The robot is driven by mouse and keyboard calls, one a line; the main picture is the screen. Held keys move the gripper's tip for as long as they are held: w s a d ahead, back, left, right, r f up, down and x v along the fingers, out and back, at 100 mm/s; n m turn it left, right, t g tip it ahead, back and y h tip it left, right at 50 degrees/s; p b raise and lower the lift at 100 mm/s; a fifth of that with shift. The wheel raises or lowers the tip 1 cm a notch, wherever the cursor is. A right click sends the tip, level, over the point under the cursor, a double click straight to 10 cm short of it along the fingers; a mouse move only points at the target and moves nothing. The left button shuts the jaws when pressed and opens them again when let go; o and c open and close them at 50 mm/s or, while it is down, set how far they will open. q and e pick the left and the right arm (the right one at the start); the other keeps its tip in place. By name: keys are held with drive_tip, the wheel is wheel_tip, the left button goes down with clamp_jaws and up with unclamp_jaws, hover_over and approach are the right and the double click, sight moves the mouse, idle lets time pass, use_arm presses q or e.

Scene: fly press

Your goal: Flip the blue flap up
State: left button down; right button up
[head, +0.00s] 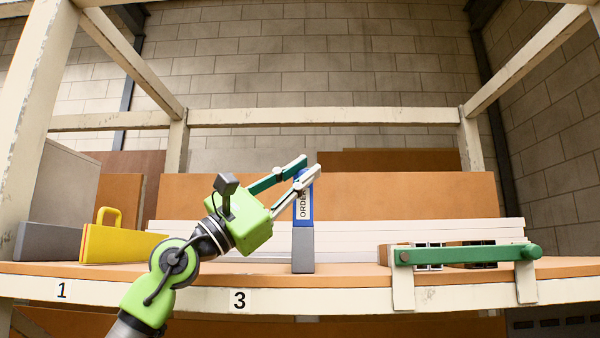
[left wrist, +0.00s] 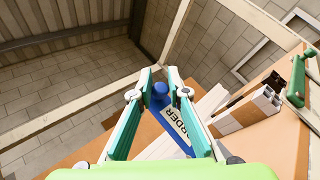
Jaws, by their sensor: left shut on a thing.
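The blue flap (head: 309,207) stands upright on a grey base (head: 303,252) near the shelf's front edge, with a white label reading "ORDER" on it. My left gripper (head: 310,168) reaches up from the lower left and has its fingertips at the flap's top end. In the left wrist view, the flap's rounded blue top (left wrist: 160,100) sits between the two fingers (left wrist: 160,76), which are shut on it. The fingers hide part of the flap's upper end in the head view. My right gripper does not show.
A yellow case (head: 115,246) stands at the left of the shelf. A green bar (head: 465,254) on cream brackets spans the front right, with white profiles (head: 440,240) behind it. Cream frame posts and rails surround the shelf. The space above the shelf is open.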

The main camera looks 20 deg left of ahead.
use_arm(q)
drive_tip(key=shift+w+d+f, duration=0.25)
drive_tip(key=shift+f, duration=0.2)
drive_tip(key=c, duration=2)
unclamp_jaws()
drive_tip(key=shift+w+r, duration=0.1)
drive_tip(key=v, duration=1.2)
drive_tip(key=shift+r, duration=0.1)
